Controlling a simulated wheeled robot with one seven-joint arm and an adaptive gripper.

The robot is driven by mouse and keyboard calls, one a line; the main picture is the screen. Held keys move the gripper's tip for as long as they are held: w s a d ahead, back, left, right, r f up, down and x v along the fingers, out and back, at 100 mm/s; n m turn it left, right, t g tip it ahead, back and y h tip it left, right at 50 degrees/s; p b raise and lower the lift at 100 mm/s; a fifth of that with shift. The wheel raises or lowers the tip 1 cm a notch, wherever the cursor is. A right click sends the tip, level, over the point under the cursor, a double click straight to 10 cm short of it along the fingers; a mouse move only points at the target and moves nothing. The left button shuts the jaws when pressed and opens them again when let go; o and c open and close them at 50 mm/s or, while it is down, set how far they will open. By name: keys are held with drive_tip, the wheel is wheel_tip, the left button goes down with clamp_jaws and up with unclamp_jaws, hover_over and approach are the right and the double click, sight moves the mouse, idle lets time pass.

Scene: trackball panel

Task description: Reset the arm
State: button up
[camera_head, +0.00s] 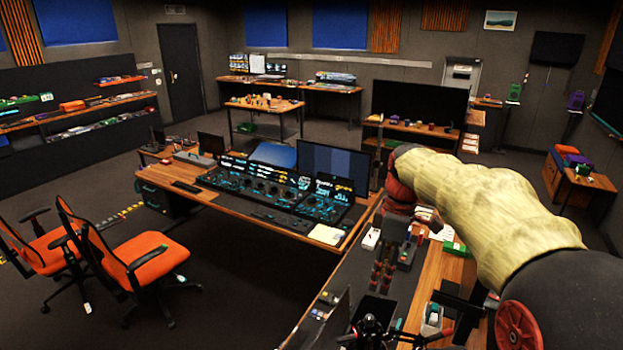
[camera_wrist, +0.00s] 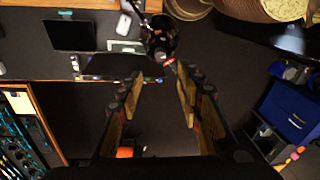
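My gripper (camera_wrist: 158,82) is open and empty in the wrist view, its two fingers apart with dark floor visible between them. My arm (camera_head: 490,205), with a pale yellow cover, reaches in from the right of the head view and bends down over the right-hand desk. The gripper's exact outline is hard to tell there. The control panel (camera_head: 275,190), dark with lit cyan and orange keys, stands on the wooden desk to the left of my arm. A lit panel (camera_wrist: 18,135) also shows at the left edge of the wrist view, apart from the fingers.
A monitor (camera_head: 332,170) stands behind the panel. Two orange chairs (camera_head: 145,255) stand at the left. The right-hand desk (camera_head: 445,270) holds small boxes and devices close to my arm. A blue box (camera_wrist: 294,110) shows at the wrist view's right. Open floor lies between the furniture.

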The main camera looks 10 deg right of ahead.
drive_tip(key=s+a+f+m+t+b, duration=0.2)
drive_tip(key=s+f+m+b, duration=0.4)
drive_tip(key=s+f+b, duration=0.4)
drive_tip(key=s+a+f+m+t+h+b, duration=0.1)
drive_tip(key=s+f+m+t+b, duration=0.3)
drive_tip(key=s+f+b, duration=0.6)
drive_tip(key=s+a+f+m, duration=0.1)
drive_tip(key=s+m, duration=0.1)
drive_tip(key=s, duration=0.1)
drive_tip(key=shift+s+t+b, duration=0.25)
drive_tip(key=shift+t+b, duration=0.05)
drive_tip(key=shift+b, duration=0.1)
drive_tip(key=shift+a, duration=0.1)
drive_tip(key=shift+c, duration=0.8)
